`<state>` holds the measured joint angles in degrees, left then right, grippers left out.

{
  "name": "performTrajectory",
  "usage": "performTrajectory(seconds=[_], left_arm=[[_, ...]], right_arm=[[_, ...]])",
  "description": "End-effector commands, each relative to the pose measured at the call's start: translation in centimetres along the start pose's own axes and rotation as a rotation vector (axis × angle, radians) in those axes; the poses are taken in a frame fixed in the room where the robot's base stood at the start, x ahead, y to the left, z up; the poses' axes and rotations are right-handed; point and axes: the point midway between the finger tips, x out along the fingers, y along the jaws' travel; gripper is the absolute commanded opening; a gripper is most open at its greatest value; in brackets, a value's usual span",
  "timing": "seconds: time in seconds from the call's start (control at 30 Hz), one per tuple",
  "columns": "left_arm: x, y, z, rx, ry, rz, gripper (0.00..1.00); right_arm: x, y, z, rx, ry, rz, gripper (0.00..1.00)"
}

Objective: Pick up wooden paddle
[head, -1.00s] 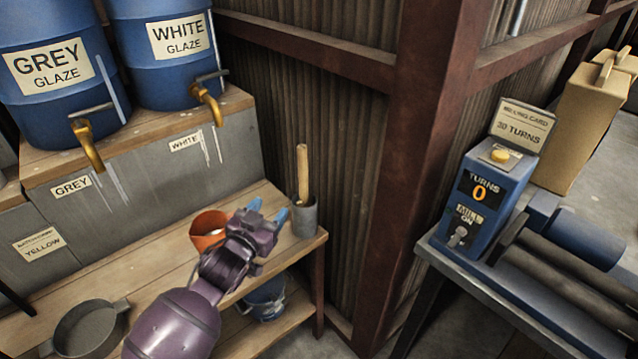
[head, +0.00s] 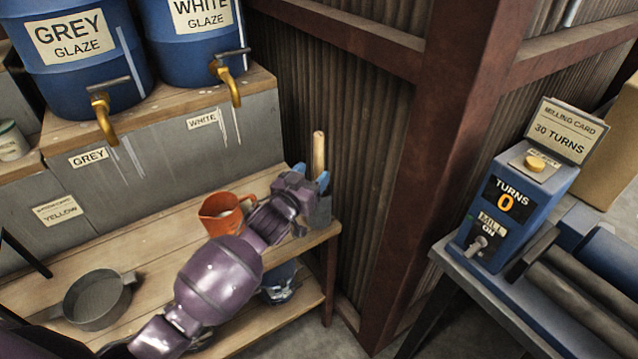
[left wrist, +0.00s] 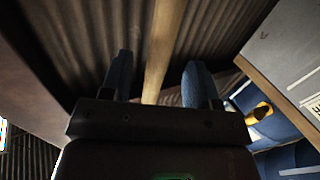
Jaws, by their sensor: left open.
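The wooden paddle (head: 318,152) stands upright in a grey cup (head: 320,212) at the right end of the wooden bench. Only its pale handle shows in the head view. My left gripper (head: 312,178) is at the handle, just above the cup, and partly hides both. In the left wrist view the handle (left wrist: 162,45) runs between the two blue fingers of my left gripper (left wrist: 158,80). The fingers are open, with a gap on each side of the handle. My right gripper is not in view.
An orange jug (head: 221,214) stands on the bench (head: 140,246) left of my gripper, and a grey pan (head: 97,300) lies further left. A corrugated wall (head: 350,200) is close behind the cup. The blue mill control box (head: 508,205) stands to the right.

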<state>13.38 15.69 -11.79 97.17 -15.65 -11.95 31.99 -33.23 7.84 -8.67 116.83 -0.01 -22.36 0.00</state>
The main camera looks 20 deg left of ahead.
Motion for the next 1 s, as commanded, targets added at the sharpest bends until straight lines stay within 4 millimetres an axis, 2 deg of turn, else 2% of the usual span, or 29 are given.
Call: performTrajectory(seconds=[0.17, 0.33, 0.5, 0.8, 0.87, 1.0], left_arm=[[1.2, 0.0, 0.2, -0.001, -0.001, 0.0, 0.55], [3.4, 0.1, 0.8, 0.0, -0.002, 0.0, 0.55], [5.0, 0.1, 0.7, 0.0, -0.001, 0.0, 0.55], [5.3, 0.1, 0.5, -0.001, -0.001, 0.0, 0.55], [5.3, 0.1, 0.5, 0.0, -0.001, 0.0, 0.49], [5.3, 0.1, 0.5, -0.001, -0.001, 0.0, 0.28]], right_arm=[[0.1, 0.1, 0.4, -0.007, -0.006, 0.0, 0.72], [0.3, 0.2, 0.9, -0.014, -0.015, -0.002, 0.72], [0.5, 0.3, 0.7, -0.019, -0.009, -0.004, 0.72], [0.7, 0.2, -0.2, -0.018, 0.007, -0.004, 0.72], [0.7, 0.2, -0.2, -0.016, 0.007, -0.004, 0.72], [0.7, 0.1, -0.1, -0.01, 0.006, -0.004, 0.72]])
